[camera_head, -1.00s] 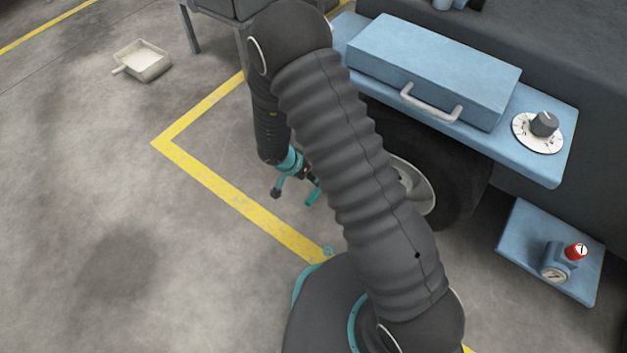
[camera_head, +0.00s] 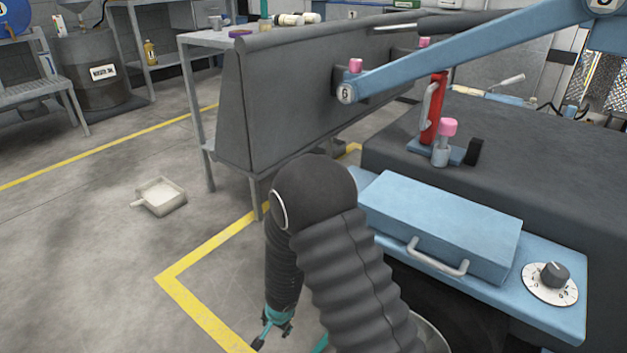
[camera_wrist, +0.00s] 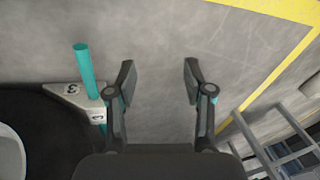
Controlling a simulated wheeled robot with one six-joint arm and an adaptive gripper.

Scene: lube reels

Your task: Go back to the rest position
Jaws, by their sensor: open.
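My gripper (camera_wrist: 158,82) is open and empty in the wrist view, its two dark fingers apart over bare grey floor. In the head view my gripper (camera_head: 272,335) hangs low at the bottom of the picture, beside the yellow floor line. My dark ribbed arm hides part of what lies behind it. In the wrist view a teal rod (camera_wrist: 84,70) rises from a grey wedge-shaped block (camera_wrist: 74,93) marked 3, left of the fingers and apart from them.
A blue case (camera_head: 445,220) and a white dial (camera_head: 550,284) sit on a blue shelf right of my arm. A blue lever (camera_head: 470,50) reaches across above. A white pan (camera_head: 162,197) lies on the floor at left.

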